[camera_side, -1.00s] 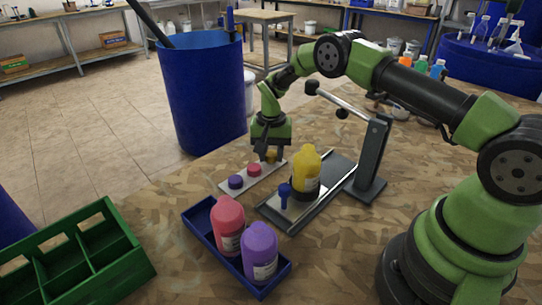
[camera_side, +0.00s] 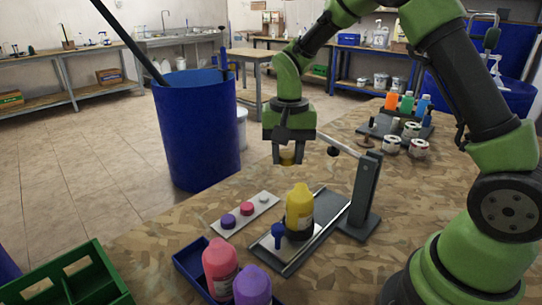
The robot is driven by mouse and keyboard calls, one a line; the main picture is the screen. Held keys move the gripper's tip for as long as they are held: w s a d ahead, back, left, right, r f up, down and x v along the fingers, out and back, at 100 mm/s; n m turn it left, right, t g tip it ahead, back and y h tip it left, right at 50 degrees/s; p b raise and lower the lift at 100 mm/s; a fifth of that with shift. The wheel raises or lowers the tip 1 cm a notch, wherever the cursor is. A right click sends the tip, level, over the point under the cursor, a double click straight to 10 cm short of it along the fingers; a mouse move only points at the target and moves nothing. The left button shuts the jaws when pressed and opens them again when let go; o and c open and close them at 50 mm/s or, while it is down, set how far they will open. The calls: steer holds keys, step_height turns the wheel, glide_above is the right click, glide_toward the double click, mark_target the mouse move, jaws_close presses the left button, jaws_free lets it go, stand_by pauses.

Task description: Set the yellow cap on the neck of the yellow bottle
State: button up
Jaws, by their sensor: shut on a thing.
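The yellow cap (camera_side: 287,158) is between the fingers of my gripper (camera_side: 287,155), which is shut on it and points down. My gripper holds it in the air, above and slightly left of the yellow bottle (camera_side: 299,212) in the picture, clear of it. The yellow bottle stands upright on a grey fixture plate (camera_side: 325,203), held by a dark holder around its lower part. The top of its neck is hard to make out.
A pale strip (camera_side: 245,214) holds a purple cap (camera_side: 228,221) and a pink cap (camera_side: 247,208); its far place is empty. A lever post (camera_side: 362,190) stands right of the bottle, its arm reaching toward my gripper. A blue clamp knob (camera_side: 278,233) stands in front.

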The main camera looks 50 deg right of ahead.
mark_target(301, 188)
steer(key=s, duration=0.3)
steer(key=s+a+r, duration=0.1)
steer(key=shift+s, duration=0.2)
steer(key=shift+f, duration=1.6)
steer(key=shift+f, duration=1.05)
stand_by(0.5)
steer(key=o, duration=1.4)
steer(key=shift+c, duration=0.2)
steer(key=shift+r, duration=0.15)
steer(key=shift+r, duration=3.65)
steer(key=shift+r, duration=0.1)
